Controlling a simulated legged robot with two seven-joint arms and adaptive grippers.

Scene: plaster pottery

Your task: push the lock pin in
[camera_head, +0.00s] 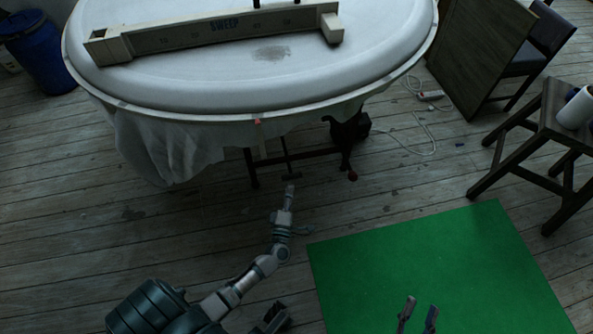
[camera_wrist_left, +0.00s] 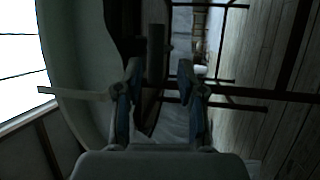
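A large round white plaster form (camera_head: 250,85) stands at the top of the head view, with dark legs and bars beneath it. No part is clearly the lock pin. A red knob (camera_head: 352,176) shows low under the form, and a small red piece (camera_head: 258,122) sits at its rim. My left gripper (camera_head: 290,188) is low in front of the form, close to a dark bar. In the left wrist view its fingers (camera_wrist_left: 160,72) are apart, with a dark upright rod (camera_wrist_left: 156,45) between or beyond them; contact cannot be told. My right gripper (camera_head: 421,304) is open and empty above the green mat.
The green mat (camera_head: 440,255) covers the floor at lower right. A dark stool (camera_head: 545,125) with a white roll and a dark panel (camera_head: 480,50) stand right. A blue barrel (camera_head: 40,50) stands left. A white cable (camera_head: 432,130) lies on the floor.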

